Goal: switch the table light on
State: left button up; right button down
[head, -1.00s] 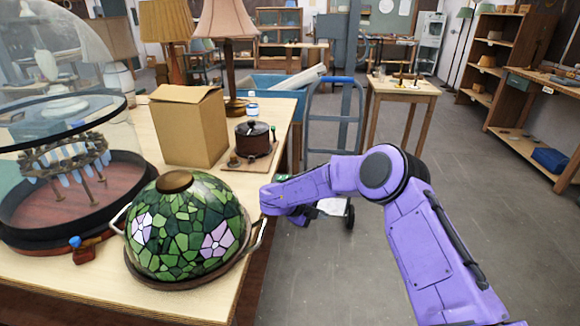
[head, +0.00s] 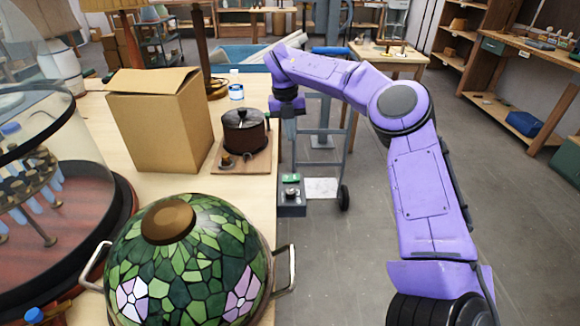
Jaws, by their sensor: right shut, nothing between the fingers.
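My left gripper is not in view.
A cardboard box (head: 160,125) and a dark pot (head: 244,132) on a wooden board stand left of my right gripper. A glass-domed carousel (head: 60,215) fills the left side. A grey-blue trolley (head: 320,150) stands beyond the bench edge. The floor at right is clear.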

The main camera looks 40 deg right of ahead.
jog(key=s, duration=0.1)
send_near(297, 177)
jog(key=f+p, duration=0.1)
jog(key=f, duration=0.3)
jog(key=f+p, duration=0.1)
jog(key=f, duration=0.1)
jog(key=shift+s+d+p, duration=0.2)
jog(key=shift+d+p, duration=0.1)
jog(key=shift+d, duration=0.05)
jog(key=shift+f, duration=0.3)
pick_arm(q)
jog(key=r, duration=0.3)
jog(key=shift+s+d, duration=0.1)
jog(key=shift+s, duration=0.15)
pick_arm(e)
jog(key=shift+f, duration=0.1)
jog(key=shift+s, duration=0.1)
